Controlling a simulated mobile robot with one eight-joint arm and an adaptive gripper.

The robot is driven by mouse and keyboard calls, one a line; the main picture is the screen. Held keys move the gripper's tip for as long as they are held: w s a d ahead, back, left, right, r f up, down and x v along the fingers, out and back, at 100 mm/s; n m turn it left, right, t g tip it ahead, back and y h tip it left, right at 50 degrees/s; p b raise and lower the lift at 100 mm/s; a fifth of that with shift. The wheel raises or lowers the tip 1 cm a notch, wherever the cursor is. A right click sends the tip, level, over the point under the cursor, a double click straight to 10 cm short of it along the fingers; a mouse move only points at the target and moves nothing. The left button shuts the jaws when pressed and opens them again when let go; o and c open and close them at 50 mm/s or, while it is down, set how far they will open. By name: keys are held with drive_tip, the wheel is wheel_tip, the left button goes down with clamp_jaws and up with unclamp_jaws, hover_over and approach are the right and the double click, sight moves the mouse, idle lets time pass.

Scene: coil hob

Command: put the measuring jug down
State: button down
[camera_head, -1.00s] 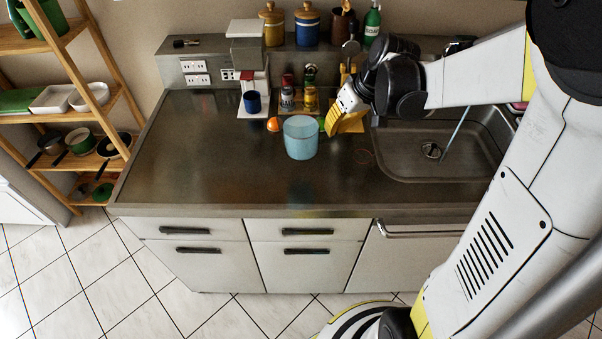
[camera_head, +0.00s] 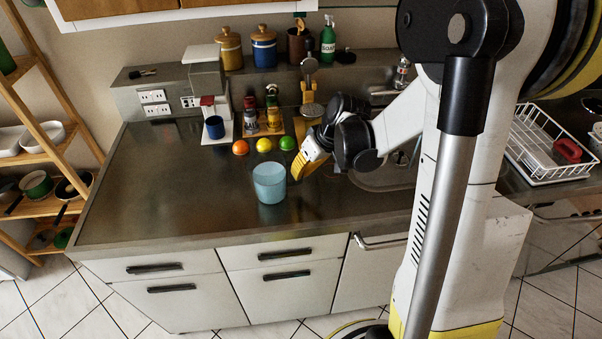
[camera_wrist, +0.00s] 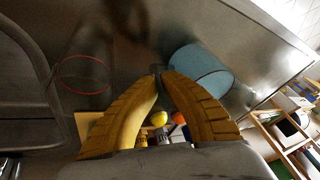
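The measuring jug (camera_head: 270,184) is a light blue, see-through cylinder, upright over the front middle of the steel counter (camera_head: 165,195). My gripper (camera_head: 299,170) is at its right side, with yellow fingers closed together at the tips. The jug also shows in the wrist view (camera_wrist: 202,70), right beside the fingertips (camera_wrist: 160,74). The fingers appear shut on its handle side; the handle itself is hidden. I cannot tell whether the jug's base touches the counter.
An orange (camera_head: 241,147), a lemon (camera_head: 264,145) and a lime (camera_head: 287,143) lie behind the jug. A blue mug (camera_head: 214,127) stands further back. A thin red ring (camera_wrist: 84,74) lies on the counter near the sink. The counter left of the jug is clear.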

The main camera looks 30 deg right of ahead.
drive_tip(key=shift+f, duration=0.1)
drive_tip(key=c, duration=1.9)
unclamp_jaws()
